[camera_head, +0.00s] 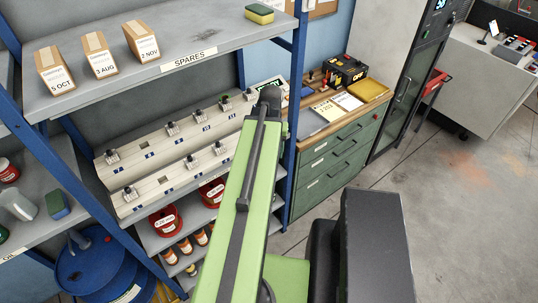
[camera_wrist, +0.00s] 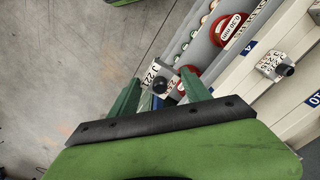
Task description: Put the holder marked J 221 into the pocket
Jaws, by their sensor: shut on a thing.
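My gripper (camera_wrist: 160,92) is shut on a small pale holder (camera_wrist: 153,72) with a dark round knob, marked J 221, in the wrist view. The green fingers stand on either side of it. It appears to be held in the air in front of the rack, with the floor and lower shelf behind it. In the head view my arm hides the gripper and the holder. The stepped cream rack (camera_head: 137,207) bears two rows of holders. One dark empty pocket (camera_head: 146,145) shows in its upper row.
Another holder (camera_wrist: 272,66) sits in the rack in the wrist view. Red spools (camera_head: 165,220) lie on the shelf below the rack. A blue shelf post (camera_head: 294,100) stands close to my arm. A green drawer cabinet (camera_head: 335,160) is to the right, with open floor (camera_head: 470,190) beyond.

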